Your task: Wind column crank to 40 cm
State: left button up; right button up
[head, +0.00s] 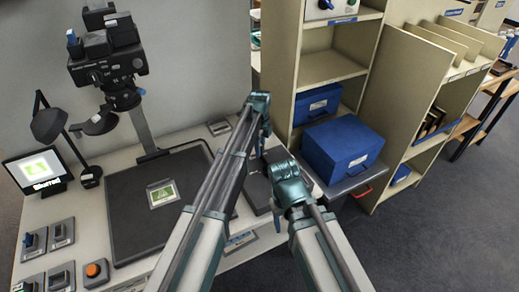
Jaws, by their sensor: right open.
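The copy-stand column (145,132) rises at the back of the dark baseboard (128,232) on the left. A black camera (108,65) is mounted high on it. A small blue knob (72,37) shows at the camera mount's upper left; I cannot tell whether it is the crank. No height scale is readable. A monitor (38,171) reads "Blurred". My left gripper (259,102) is well right of the column, near the shelf's edge; its jaws are too small to read. My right gripper (286,176) is lower, open, and apart from the stand.
A small green picture (163,194) lies on the baseboard. A desk lamp (48,125), switch boxes (61,233) and an orange button (96,271) stand at left. Blue boxes (343,148) and beige shelving (400,115) are at right. Floor at lower right is clear.

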pick_arm(q)
jog(key=o, duration=0.3)
jog(key=shift+o, duration=0.2)
jog(key=shift+r, duration=0.1)
notch_tip(320, 180, up, 14)
jog(key=p, duration=1.4)
jog(key=shift+f, duration=0.2)
jog(key=s+a+n, duration=0.7)
jog(key=s+n, duration=0.4)
jog(key=s, duration=0.2)
jog(key=s+a+n, duration=0.7)
jog(key=s+n, duration=0.5)
jog(key=s, duration=0.1)
jog(key=s+d+r+m+p, duration=0.2)
jog(key=d, duration=0.3)
jog(key=s+d+r+m+y+p, duration=0.1)
jog(key=s+d+r, duration=0.1)
jog(key=d, duration=0.4)
jog(key=shift+s+d+m+p, duration=0.2)
jog(key=shift+s+m+p, duration=0.2)
jog(key=shift+s, duration=0.3)
